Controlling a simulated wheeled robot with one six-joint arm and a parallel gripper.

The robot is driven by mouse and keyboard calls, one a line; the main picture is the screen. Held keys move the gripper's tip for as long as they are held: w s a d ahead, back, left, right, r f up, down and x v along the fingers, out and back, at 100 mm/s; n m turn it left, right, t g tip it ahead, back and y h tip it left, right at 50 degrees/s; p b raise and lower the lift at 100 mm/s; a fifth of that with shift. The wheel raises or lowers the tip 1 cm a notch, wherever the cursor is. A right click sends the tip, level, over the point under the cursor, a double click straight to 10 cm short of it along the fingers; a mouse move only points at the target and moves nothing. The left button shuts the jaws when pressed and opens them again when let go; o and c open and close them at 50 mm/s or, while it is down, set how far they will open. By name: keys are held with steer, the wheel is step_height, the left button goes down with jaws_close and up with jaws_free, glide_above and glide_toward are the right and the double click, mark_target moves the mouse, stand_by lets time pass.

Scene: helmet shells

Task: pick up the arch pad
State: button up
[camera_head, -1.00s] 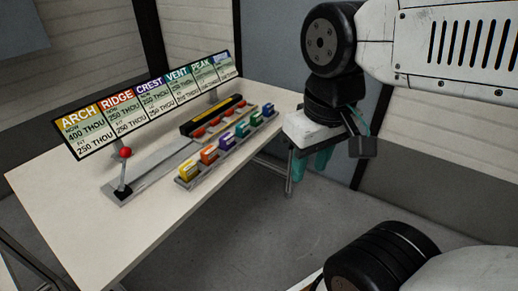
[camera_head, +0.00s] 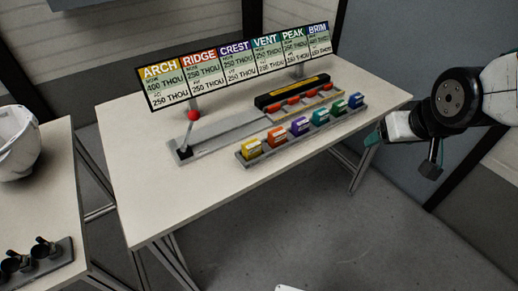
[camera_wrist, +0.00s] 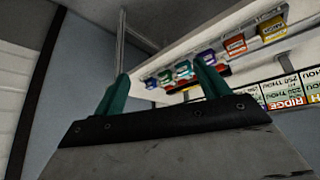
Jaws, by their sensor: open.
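The arch pad is the yellow block (camera_head: 252,147) at the left end of a row of coloured pads on a grey rack. The sign above it has a yellow ARCH heading at its left end. The yellow pad also shows at the top right of the wrist view (camera_wrist: 273,29). My gripper (camera_head: 372,138) is off the right front edge of the table, well to the right of the yellow pad. In the wrist view its two green fingers (camera_wrist: 160,85) are apart with nothing between them.
Orange, purple, teal, green and blue pads (camera_head: 300,126) share the rack (camera_head: 243,160). Behind it are a red-knobbed lever (camera_head: 193,116), a black-and-yellow bar (camera_head: 292,92) and the sign board (camera_head: 238,66). A second table (camera_head: 52,170) at left holds a white helmet shell (camera_head: 16,142) and black knobs.

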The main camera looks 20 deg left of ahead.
steer(key=w+a+f+n+t+y, duration=0.1)
steer(key=w+a+f+n+y, duration=0.2)
steer(key=a, duration=0.4)
steer(key=w+a+f+t, duration=0.1)
steer(key=w+a+f, duration=0.1)
steer(key=a+f, duration=0.4)
steer(key=n+y, duration=0.3)
steer(key=y, duration=0.3)
glide_toward(255, 148)
steer(key=shift+t, duration=0.4)
steer(key=w+a+f, duration=0.1)
steer(key=a+f, duration=0.1)
steer(key=a, duration=0.1)
steer(key=shift+w+a+f, duration=0.1)
steer(key=shift+w+f, duration=0.05)
steer(key=shift+w, duration=0.25)
steer(key=shift+w+a+f, duration=0.15)
steer(key=shift+a, duration=0.15)
steer(key=x, duration=0.7)
steer(key=shift+w, duration=0.1)
steer(key=shift+d, duration=0.1)
steer(key=c, duration=1.1)
